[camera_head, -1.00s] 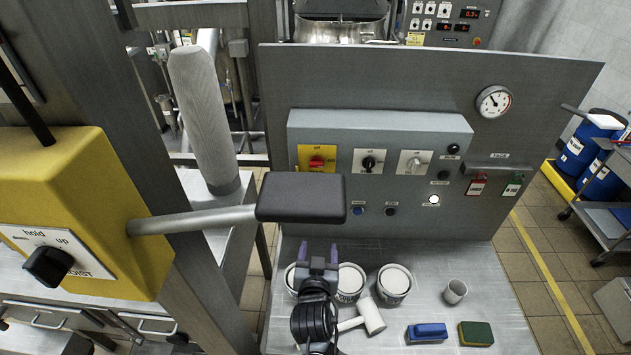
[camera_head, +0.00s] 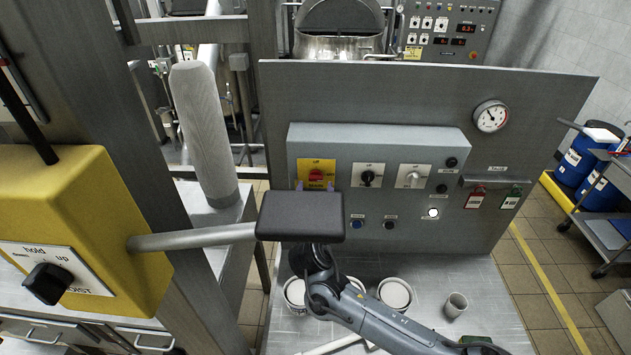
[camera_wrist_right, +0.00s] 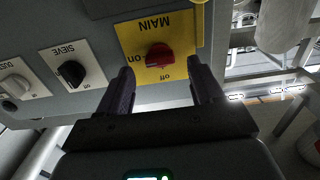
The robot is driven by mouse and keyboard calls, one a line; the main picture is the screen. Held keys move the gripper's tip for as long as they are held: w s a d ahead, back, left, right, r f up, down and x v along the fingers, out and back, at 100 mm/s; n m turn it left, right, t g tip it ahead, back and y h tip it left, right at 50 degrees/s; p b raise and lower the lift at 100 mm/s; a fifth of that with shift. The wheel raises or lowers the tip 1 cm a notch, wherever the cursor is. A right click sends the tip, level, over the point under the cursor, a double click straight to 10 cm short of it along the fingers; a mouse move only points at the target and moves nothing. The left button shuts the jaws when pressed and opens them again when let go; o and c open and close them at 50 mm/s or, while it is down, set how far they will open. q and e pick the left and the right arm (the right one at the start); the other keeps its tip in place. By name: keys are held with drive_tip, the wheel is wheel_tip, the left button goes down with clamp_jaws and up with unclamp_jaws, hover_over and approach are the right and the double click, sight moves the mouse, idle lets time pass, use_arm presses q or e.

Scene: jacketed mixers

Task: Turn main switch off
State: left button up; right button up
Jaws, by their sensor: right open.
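The main switch (camera_head: 316,174) is a red knob on a yellow plate at the left of the grey control box. It also shows upside down in the right wrist view (camera_wrist_right: 158,55), under the label MAIN. Its handle lies roughly crosswise, toward the "on" mark, with "off" a quarter turn away. My right gripper (camera_head: 315,187) is open just below the knob; a black pad hides most of it. In the right wrist view its two fingers (camera_wrist_right: 162,75) stand apart on either side of the knob, which shows beyond the tips, apparently untouched. My left gripper is out of view.
A black pad (camera_head: 300,217) on a grey bar sticks out from a yellow hoist box (camera_head: 90,225). The sieve switch (camera_head: 368,176) and another knob (camera_head: 411,178) sit right of the main switch. White-topped cans (camera_head: 396,293) and a cup (camera_head: 455,304) stand on the bench below.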

sight(316, 178)
drive_tip(key=shift+w, duration=1.4)
